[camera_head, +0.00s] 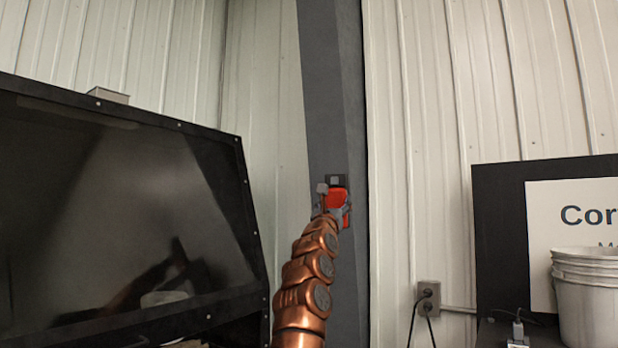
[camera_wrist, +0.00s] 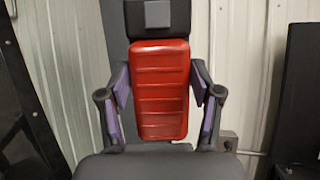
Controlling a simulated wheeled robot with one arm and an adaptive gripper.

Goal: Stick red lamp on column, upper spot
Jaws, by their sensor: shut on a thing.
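The red lamp (camera_head: 337,197) has a ribbed red body with a black block and a small grey square at its top. In the wrist view, the lamp (camera_wrist: 160,110) stands upright between the two fingers of my gripper (camera_wrist: 161,85), which is shut on its sides. In the head view, my gripper (camera_head: 333,208) holds the lamp in front of the dark grey column (camera_head: 332,90). The column rises to the top of the picture and also shows behind the lamp in the wrist view. I cannot tell whether the lamp touches the column. My arm hides the column's lower left part.
A large black-framed screen (camera_head: 120,200) stands at left. At right are a dark board with a white sign (camera_head: 570,225), white buckets (camera_head: 588,295) and a wall outlet with cords (camera_head: 428,294). Pale ribbed metal wall (camera_head: 430,120) lies behind. The column above the lamp is bare.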

